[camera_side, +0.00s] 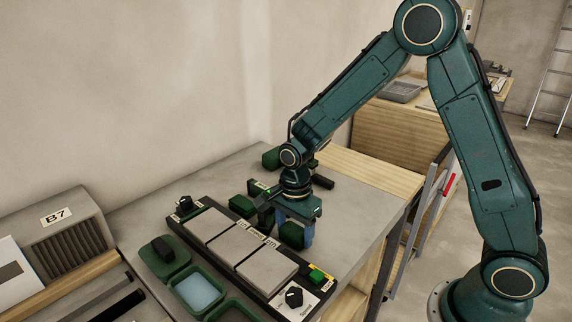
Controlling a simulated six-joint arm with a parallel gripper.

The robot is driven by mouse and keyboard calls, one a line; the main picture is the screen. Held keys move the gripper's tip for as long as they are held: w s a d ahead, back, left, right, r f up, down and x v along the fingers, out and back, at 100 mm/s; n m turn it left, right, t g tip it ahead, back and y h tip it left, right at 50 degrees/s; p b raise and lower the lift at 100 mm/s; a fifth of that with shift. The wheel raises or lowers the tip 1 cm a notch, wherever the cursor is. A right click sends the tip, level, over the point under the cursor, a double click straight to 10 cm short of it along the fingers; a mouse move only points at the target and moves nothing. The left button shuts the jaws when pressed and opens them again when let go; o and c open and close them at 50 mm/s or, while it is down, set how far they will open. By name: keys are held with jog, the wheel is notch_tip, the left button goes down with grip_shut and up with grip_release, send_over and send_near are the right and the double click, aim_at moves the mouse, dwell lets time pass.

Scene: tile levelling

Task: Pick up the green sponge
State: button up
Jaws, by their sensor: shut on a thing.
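My gripper (290,230) points down over the bench, behind the row of grey tiles. It is shut on the green sponge (292,235), a dark green block showing between its fingers. I cannot tell whether the sponge touches the bench or is lifted.
A black rack with grey tiles (236,250) lies in front of my gripper, with a knob and green button (316,275) at its right end. Another green block (242,206) stands left of my gripper. Green trays, one holding water (198,292), sit at the front.

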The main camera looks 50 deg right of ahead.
aim_at(295, 229)
notch_tip(295, 229, up, 20)
jog(key=shift+f, duration=0.2)
dwell(0.4)
jog(key=shift+s, duration=0.1)
dwell(0.4)
